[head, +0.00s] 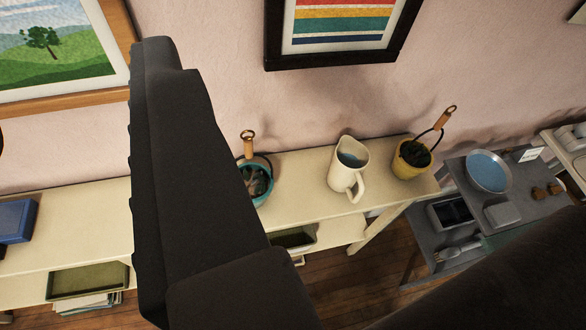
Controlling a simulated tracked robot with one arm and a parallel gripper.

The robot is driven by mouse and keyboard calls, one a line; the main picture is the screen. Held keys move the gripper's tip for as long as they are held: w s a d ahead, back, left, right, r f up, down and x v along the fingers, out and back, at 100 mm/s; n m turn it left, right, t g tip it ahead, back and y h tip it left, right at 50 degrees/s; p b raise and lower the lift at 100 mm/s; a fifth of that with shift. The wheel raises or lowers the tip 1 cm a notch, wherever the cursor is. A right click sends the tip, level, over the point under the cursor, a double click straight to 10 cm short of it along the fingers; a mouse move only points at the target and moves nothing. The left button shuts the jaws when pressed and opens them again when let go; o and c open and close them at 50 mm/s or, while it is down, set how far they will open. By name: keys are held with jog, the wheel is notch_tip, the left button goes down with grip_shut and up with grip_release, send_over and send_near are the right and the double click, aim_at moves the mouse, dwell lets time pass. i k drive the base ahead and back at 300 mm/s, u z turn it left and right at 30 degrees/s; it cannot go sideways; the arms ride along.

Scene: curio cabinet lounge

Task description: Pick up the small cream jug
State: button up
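The small cream jug (342,177) stands upright on a long cream console table (300,205) against the wall. Its mouth shows a bluish inside, and its handle faces the lower right of the picture. My gripper (370,200) is large and dark in the foreground. One finger rises at the left and another dark part crosses the lower right corner, with a wide gap between them. The jug shows within this gap, farther off and not touched. Nothing is held.
A teal pot (258,182) with an upright handle is left of the jug, partly behind my finger. A yellow pot (410,160) stands close on its right. A grey shelf unit (530,190) holds a blue-filled bowl (488,171). A blue box (14,220) lies far left.

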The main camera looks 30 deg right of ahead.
aim_at(350, 157)
jog(key=u, duration=1.6)
jog(key=k, duration=1.35)
jog(key=z, duration=2.4)
jog(key=i, duration=1)
jog(key=u, duration=0.05)
